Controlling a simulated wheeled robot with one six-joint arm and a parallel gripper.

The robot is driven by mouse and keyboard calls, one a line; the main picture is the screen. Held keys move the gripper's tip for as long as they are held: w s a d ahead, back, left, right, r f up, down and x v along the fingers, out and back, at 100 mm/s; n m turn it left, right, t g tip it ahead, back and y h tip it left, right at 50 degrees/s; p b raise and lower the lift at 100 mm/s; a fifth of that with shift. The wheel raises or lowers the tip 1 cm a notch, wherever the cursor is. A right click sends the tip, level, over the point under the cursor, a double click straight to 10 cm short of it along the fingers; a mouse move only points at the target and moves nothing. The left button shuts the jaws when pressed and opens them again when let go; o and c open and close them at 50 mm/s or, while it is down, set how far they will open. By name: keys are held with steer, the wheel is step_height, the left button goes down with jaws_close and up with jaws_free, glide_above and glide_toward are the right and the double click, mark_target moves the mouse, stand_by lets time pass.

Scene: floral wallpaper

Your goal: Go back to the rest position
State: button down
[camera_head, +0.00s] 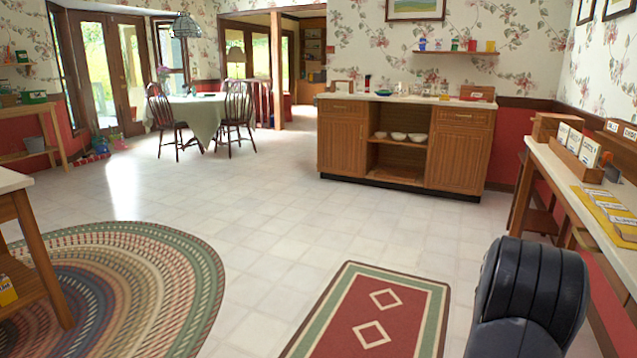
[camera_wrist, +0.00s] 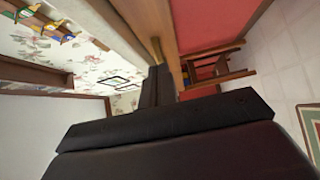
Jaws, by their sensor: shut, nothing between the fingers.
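My gripper (camera_wrist: 157,86) shows in the wrist view as dark fingers above a broad dark body. It is shut and empty. In the head view, a black, ribbed part of my arm stands at the lower right, near the long side counter (camera_head: 565,178). The fingers cannot be made out there. The wrist view is turned on its side and shows a counter edge, a wooden stool (camera_wrist: 215,68) and red wall beyond the fingers.
A red patterned rug (camera_head: 385,310) and a round braided rug (camera_head: 130,285) lie on the pale floor. A wooden cabinet (camera_head: 345,150) stands at the back, and a dining table (camera_head: 205,120) with chairs is farther left. Open floor lies between them.

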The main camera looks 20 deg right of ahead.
mark_target(604, 259)
steer(key=shift+s+d+p, duration=0.1)
steer(key=shift+s+d, duration=0.3)
steer(key=shift+d, duration=0.85)
steer(key=shift+s+d+p, duration=0.1)
steer(key=shift+s+d, duration=0.3)
steer(key=shift+d, duration=0.8)
steer(key=shift+s+d+p, duration=0.1)
steer(key=shift+s+d, duration=0.3)
steer(key=shift+d, duration=0.85)
